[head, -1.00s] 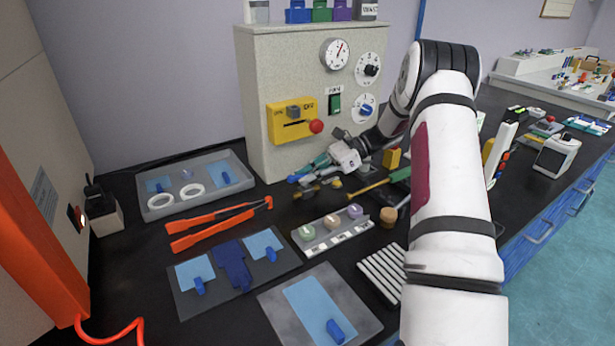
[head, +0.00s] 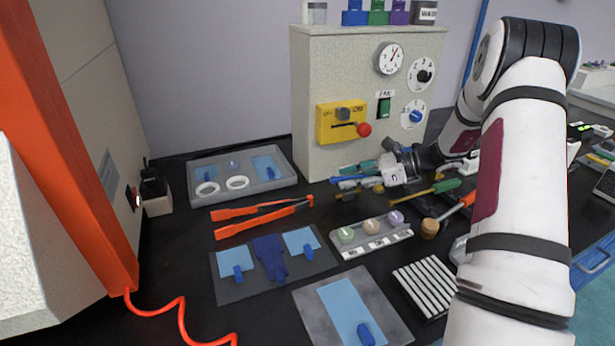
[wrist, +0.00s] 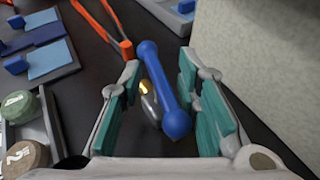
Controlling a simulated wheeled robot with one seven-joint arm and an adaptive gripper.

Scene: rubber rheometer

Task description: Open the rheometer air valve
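A blue bar handle with rounded ends (wrist: 165,95) lies between my gripper's fingers in the wrist view, with a small brass and metal part (wrist: 148,98) beside and partly under it. It looks like a valve handle. My gripper (wrist: 160,63) is open, with teal pads on both sides of the bar and gaps visible. In the head view my gripper (head: 352,174) is low over the bench in front of the rheometer cabinet (head: 305,120), and the blue handle (head: 343,181) shows at its fingertips. The cabinet carries a yellow panel (head: 328,122) with a red ball knob (head: 364,129).
Orange tongs (head: 262,212), a sample rack (head: 370,238) and a grey tray (head: 200,190) lie left of and in front of my gripper. A green-handled tool (head: 446,185) lies to its right. The cabinet wall (wrist: 255,70) is close on the right in the wrist view.

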